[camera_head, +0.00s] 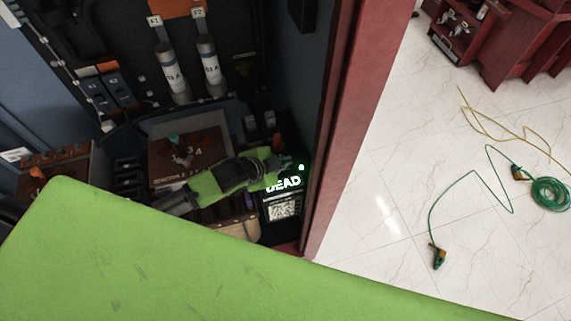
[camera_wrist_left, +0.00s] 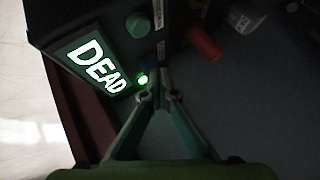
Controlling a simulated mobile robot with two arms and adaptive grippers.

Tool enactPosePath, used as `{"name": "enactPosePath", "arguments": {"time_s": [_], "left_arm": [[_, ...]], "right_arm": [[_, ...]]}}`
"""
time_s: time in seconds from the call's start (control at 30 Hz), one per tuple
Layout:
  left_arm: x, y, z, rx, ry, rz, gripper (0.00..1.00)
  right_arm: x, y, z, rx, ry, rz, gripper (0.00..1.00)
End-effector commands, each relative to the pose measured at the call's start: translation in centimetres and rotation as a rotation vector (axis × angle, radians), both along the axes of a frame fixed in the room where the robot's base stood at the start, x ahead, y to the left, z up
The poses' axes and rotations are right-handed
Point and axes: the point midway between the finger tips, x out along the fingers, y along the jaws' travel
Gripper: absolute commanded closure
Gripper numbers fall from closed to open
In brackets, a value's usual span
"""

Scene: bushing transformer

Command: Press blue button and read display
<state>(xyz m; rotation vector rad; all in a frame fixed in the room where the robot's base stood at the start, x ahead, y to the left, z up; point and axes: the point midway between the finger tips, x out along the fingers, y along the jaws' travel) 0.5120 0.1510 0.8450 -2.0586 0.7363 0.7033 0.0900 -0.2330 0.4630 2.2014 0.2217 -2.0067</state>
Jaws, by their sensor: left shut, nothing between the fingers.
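A small dark device stands inside the cabinet; its lit display (camera_head: 284,184) reads "DEAD" in white letters. The display (camera_wrist_left: 98,68) also fills the left of the left wrist view, tilted. A green light (camera_head: 301,167) glows beside it and shows near my fingertips in the wrist view (camera_wrist_left: 143,79). A round green knob or button (camera_wrist_left: 138,24) is on the same device. My right gripper is not in view.
The red cabinet edge (camera_head: 345,110) stands close on the right. Green cable (camera_head: 549,194) lies on the pale floor beyond. A red unit (camera_head: 500,40) is at the upper right.

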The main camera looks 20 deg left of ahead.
Motion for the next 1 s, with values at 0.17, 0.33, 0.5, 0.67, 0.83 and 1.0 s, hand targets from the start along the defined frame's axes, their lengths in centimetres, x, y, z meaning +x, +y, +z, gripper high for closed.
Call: {"name": "enactPosePath", "arguments": {"time_s": [0.17,0.33,0.5,0.67,0.83,1.0], "left_arm": [[0.0,0.0,0.0,0.0,0.0,0.0,1.0],[0.0,0.0,-0.2,0.0,0.0,0.0,1.0],[0.0,0.0,-0.4,0.0,0.001,0.0,1.0],[0.0,0.0,-0.6,0.0,0.001,0.0,1.0],[0.0,0.0,-0.8,0.0,0.001,0.0,1.0],[0.0,0.0,-1.0,0.001,0.002,0.001,1.0]], "right_arm": [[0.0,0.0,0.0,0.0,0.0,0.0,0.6],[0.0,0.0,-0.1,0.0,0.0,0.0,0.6],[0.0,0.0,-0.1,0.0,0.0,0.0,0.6],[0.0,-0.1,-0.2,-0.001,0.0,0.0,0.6],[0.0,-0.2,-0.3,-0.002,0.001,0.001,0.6],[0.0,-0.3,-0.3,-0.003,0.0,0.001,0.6]]}}
